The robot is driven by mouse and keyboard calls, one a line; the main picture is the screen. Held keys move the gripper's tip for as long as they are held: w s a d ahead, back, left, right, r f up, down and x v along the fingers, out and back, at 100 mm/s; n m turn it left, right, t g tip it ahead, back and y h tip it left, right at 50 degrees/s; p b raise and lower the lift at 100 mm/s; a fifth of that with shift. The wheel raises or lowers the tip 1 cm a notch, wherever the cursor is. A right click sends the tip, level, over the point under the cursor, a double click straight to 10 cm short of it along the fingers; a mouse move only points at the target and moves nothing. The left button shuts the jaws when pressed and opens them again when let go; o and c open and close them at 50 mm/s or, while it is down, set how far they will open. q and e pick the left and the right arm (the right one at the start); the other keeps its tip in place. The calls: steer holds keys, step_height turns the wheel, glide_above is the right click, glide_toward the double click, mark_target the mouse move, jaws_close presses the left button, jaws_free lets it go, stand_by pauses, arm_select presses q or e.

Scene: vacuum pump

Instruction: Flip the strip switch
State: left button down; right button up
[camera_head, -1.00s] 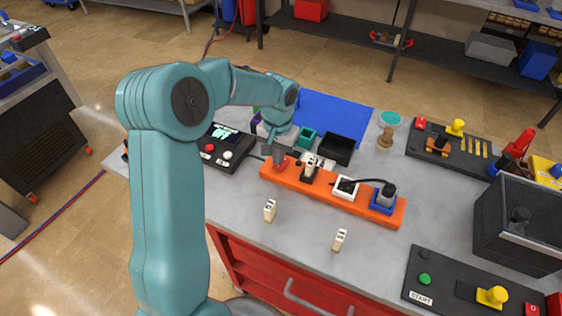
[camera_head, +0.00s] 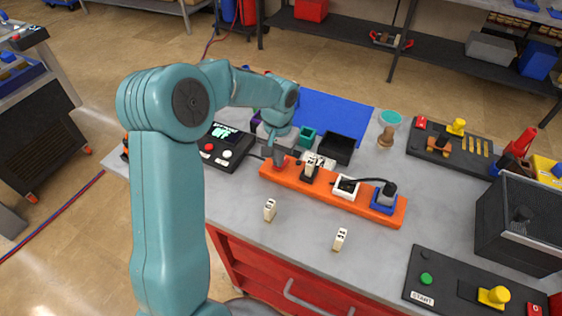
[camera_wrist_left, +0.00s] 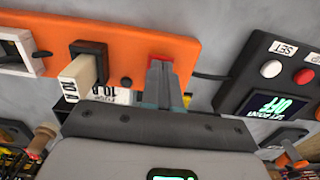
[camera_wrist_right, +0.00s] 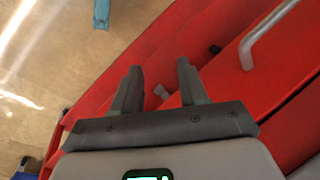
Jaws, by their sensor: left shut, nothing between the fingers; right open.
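The orange power strip (camera_head: 332,194) lies on the grey bench and also shows in the left wrist view (camera_wrist_left: 130,32). Its red switch (camera_wrist_left: 167,59) is at the strip's left end in the head view, mostly hidden behind my fingers. My left gripper (camera_wrist_left: 162,66) is shut and empty, its fingertips right at the switch; I cannot tell if they touch it. The switch's tilt is not clear. In the head view my left gripper (camera_head: 278,158) is over that end of the strip. My right gripper (camera_wrist_right: 158,76) is open and empty, near the bench's red drawers.
A fuse plug marked 10 A (camera_wrist_left: 80,72) sits in the strip beside my left fingers. A black control box (camera_head: 222,146) with a display reading OFF is on the other side. Two loose white plugs (camera_head: 270,210) stand in front of the strip.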

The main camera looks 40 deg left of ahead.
arm_select(q)
steer(key=shift+f+b, duration=0.4)
steer(key=shift+f, duration=0.15)
steer(key=shift+r, duration=0.15)
steer(key=shift+r+p, duration=0.65)
step_height(320, 180, up, 2)
steer(key=shift+r+p, duration=0.2)
steer(key=shift+p, duration=0.6)
step_height(320, 180, up, 2)
steer(key=shift+r+p, duration=0.1)
steer(key=shift+p, duration=0.65)
steer(key=shift+r+p, duration=0.3)
steer(key=shift+r, duration=0.2)
steer(key=shift+f, duration=0.1)
steer(key=shift+s, duration=0.1)
